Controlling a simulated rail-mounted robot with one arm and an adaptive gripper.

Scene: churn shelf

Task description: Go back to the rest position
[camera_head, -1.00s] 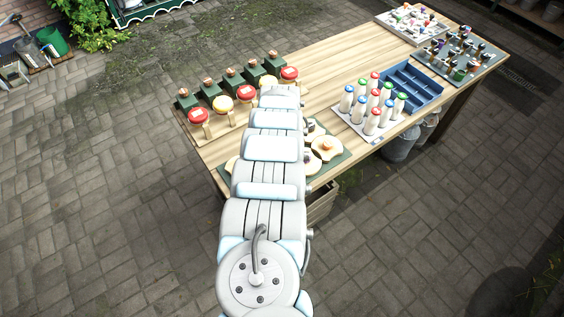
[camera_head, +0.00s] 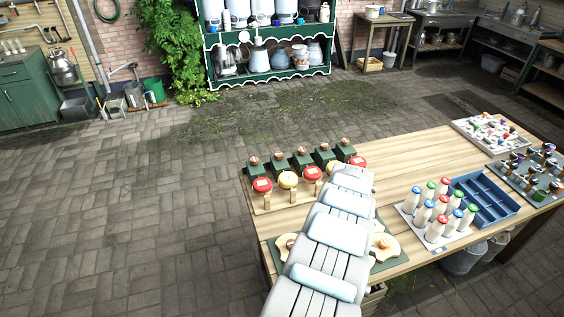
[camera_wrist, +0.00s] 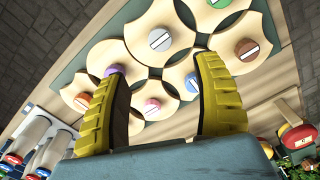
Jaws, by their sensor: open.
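My gripper (camera_wrist: 165,105) shows in the wrist view with its two yellow ridged fingers spread apart and nothing between them. Past the fingertips lies a green board (camera_wrist: 72,72) with several pale scalloped wooden pieces (camera_wrist: 245,40), each with a coloured round knob. I cannot tell how far the fingers are above the board. In the head view my arm reaches over the table (camera_head: 420,157) and hides my gripper and much of the green board (camera_head: 392,262).
Bottles with coloured caps (camera_head: 437,212) stand right of my arm, beside a blue divided tray (camera_head: 484,200). Dark green blocks and red and yellow round-topped items (camera_head: 288,180) stand to its left. A green shelf (camera_head: 270,75) with vessels stands behind. Paving left of the table is clear.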

